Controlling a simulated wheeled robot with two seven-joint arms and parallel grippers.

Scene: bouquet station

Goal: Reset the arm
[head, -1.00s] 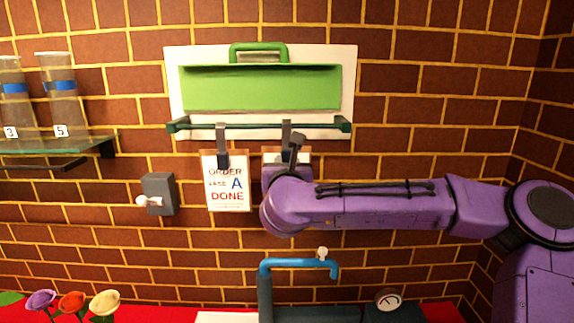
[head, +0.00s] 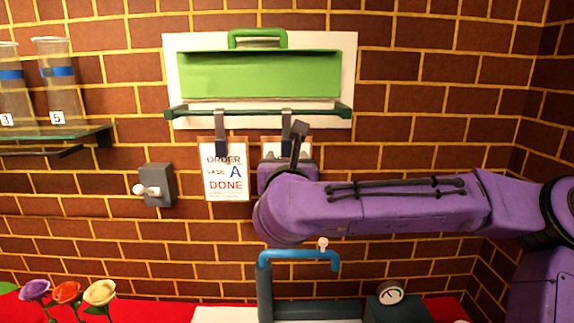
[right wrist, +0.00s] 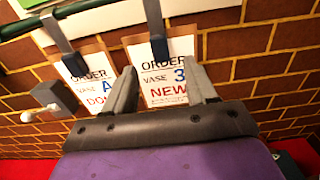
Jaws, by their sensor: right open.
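My right arm reaches in from the right in the head view. Its gripper (head: 299,140) is in front of the rail, mostly hidden by my purple wrist. In the right wrist view the right gripper (right wrist: 162,72) is open, with its two fingers either side of an order card reading "VASE 3 NEW" (right wrist: 168,78). I cannot tell whether the fingers touch that card. In the head view my arm mostly covers it. The card reading "ORDER VASE A DONE" (head: 226,172) hangs from a clip to its left. My left gripper is not in view.
A green-lidded panel with a dark green rail (head: 260,109) is on the brick wall. A grey switch with a white knob (head: 157,186) is left of the cards. Glass vases (head: 56,85) stand on the left shelf. A blue-handled fixture (head: 300,255), gauge (head: 390,293) and flowers (head: 67,292) are below.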

